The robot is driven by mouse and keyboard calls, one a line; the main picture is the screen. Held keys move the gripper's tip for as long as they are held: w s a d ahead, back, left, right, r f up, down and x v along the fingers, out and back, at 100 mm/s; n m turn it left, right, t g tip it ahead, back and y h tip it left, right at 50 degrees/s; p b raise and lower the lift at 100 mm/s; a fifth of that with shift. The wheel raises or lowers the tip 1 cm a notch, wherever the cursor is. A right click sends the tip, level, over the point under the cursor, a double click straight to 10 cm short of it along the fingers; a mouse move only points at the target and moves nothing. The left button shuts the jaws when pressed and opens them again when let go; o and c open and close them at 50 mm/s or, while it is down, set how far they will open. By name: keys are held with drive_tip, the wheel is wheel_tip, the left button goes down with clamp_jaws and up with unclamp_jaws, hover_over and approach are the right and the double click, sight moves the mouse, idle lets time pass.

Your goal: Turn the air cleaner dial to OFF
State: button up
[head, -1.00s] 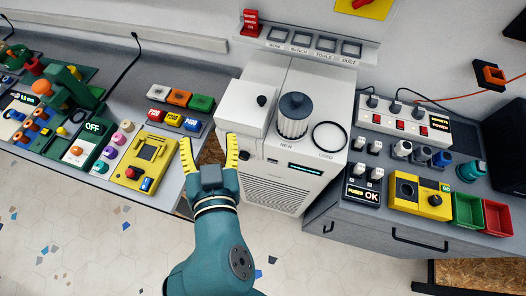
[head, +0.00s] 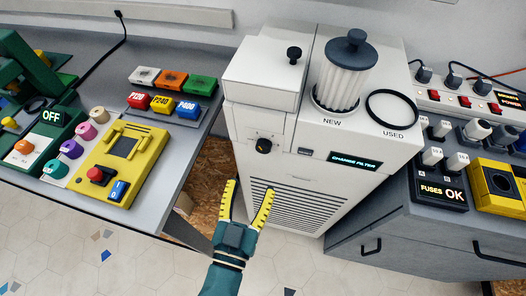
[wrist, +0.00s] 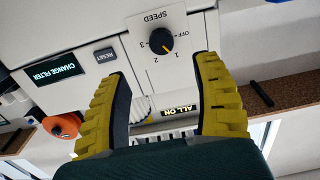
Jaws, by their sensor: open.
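The air cleaner (head: 300,215) is a white cabinet with a front grille. Its dial (head: 264,146) is a black round knob on the upper left of the front. In the wrist view the dial (wrist: 161,40) has an orange pointer directed toward the 1 mark. My gripper (head: 248,190) has yellow ribbed fingers, spread open and empty, below the dial in the head view. In the wrist view the dial appears between and beyond the open fingertips (wrist: 163,64), apart from both.
The display (head: 354,161) reads CHANGE FILTER. A filter (head: 346,73) and a black ring (head: 391,108) stand on top. A yellow control box (head: 123,157) is on the left bench (head: 196,157); the fuse panel (head: 440,190) is at right. Floor shows in front.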

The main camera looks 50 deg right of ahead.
sight(262, 151)
drive_tip(key=b+x, duration=0.1)
drive_tip(key=x, duration=0.9)
drive_tip(key=shift+w+d, duration=0.25)
clamp_jaws()
